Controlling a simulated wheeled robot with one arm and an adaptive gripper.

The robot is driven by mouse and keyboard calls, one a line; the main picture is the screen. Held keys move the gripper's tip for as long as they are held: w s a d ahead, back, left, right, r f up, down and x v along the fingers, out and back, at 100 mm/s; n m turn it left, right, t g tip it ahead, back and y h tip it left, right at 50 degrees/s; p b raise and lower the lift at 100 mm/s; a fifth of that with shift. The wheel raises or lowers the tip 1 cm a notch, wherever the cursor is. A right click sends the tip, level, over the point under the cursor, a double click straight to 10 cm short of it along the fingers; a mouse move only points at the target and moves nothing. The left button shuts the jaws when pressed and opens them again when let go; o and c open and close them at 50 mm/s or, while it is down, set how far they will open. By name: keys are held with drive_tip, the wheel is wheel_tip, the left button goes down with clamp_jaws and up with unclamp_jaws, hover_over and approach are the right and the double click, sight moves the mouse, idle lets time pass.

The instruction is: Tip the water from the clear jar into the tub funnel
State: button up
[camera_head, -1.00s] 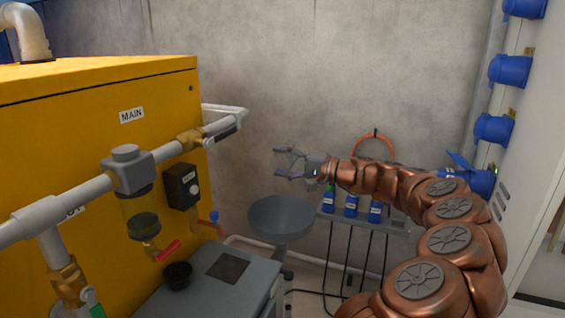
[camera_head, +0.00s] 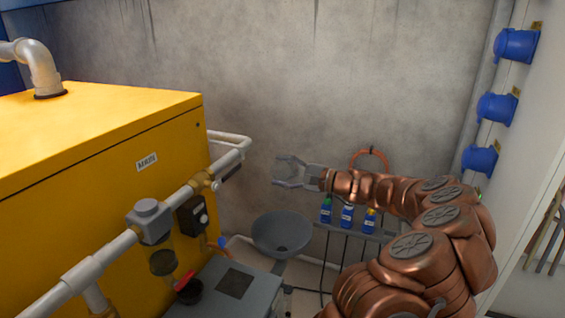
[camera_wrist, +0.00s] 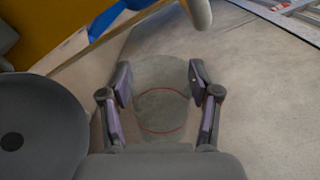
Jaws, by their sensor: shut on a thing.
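My gripper (camera_head: 279,172) is above the grey tub funnel (camera_head: 283,235) in the head view. In the wrist view my gripper (camera_wrist: 160,80) has its fingers on both sides of the clear jar (camera_wrist: 160,110), which carries thin red lines. The jar is hardly visible in the head view, and its water level cannot be told. The funnel (camera_wrist: 45,130) also shows at the left of the wrist view, a wide grey bowl with a dark hole, beside the jar.
A yellow tank (camera_head: 110,165) with a grey pipe and a red-handled valve (camera_head: 185,281) stands at the left. A shelf with several blue bottles (camera_head: 347,217) is behind my arm. Blue sockets (camera_head: 497,108) line the right wall.

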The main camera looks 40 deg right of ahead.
drive_tip(key=shift+r+m+p, duration=0.4)
drive_tip(key=shift+r+p, duration=0.1)
drive_tip(key=shift+p, duration=0.25)
